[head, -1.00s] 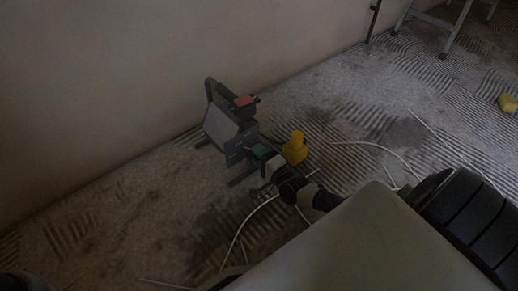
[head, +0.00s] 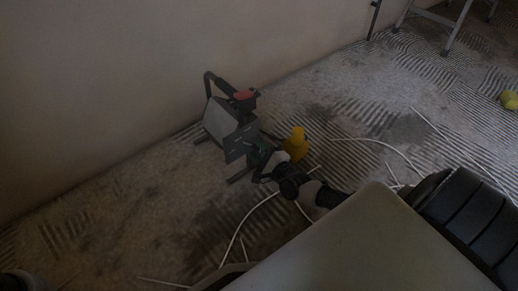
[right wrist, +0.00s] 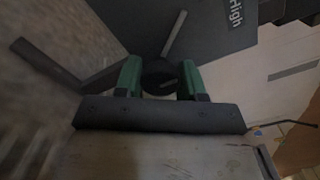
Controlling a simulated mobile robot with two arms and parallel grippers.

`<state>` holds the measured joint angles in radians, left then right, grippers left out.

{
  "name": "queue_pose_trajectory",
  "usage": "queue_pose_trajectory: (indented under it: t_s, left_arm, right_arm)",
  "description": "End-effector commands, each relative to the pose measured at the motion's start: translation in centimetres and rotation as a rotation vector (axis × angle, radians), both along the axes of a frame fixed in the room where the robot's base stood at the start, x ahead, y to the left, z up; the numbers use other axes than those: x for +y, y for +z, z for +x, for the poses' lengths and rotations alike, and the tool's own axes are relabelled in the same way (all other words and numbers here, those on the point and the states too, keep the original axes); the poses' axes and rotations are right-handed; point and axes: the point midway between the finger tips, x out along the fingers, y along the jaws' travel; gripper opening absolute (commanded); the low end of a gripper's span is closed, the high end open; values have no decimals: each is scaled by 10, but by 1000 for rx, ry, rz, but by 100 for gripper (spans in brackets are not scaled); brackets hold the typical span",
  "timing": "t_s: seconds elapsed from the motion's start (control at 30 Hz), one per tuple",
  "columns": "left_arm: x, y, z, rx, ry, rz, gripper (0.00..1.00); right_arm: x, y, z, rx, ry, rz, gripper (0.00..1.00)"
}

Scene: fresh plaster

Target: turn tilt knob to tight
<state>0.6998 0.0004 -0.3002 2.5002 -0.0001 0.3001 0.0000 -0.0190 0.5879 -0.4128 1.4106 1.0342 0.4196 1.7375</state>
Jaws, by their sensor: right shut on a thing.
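A work lamp (head: 222,118) with a grey panel, a dark loop handle and a red part on top stands on the floor by the wall. Its round black tilt knob (right wrist: 158,74) shows in the right wrist view, on a dark side plate (right wrist: 205,35) with the word "High". My right gripper (head: 264,155) reaches the lamp's near side. In the right wrist view its green fingers (right wrist: 159,80) are shut on the knob, one on each side. The knob is hidden by the gripper in the head view. My left gripper does not show.
A yellow object (head: 296,143) stands close behind my right gripper. White cables (head: 240,232) lie across the ridged floor. The wall (head: 120,80) is close behind the lamp. Metal legs (head: 456,27) and another yellow object (head: 509,100) are farther off to the right.

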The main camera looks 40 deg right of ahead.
Motion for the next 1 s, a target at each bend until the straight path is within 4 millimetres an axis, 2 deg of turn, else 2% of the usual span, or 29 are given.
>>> queue_pose_trajectory:
  t_s: [0.37, 0.4, 0.57, 0.87, 1.0]
  left_arm:
    - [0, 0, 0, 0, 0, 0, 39]
    - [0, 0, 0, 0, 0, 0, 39]
    - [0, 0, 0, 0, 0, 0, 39]
    - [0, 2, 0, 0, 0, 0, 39]
    - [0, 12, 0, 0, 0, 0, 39]
  right_arm:
    - [0, -1, -1, 5, -1, 8, 16]
    - [0, -1, -1, 5, -1, 8, 41]
    - [0, -1, 0, 3, -1, 7, 65]
    - [0, 0, -2, 2, 0, 6, 65]
    - [-2, 2, -18, 5, 0, 5, 65]
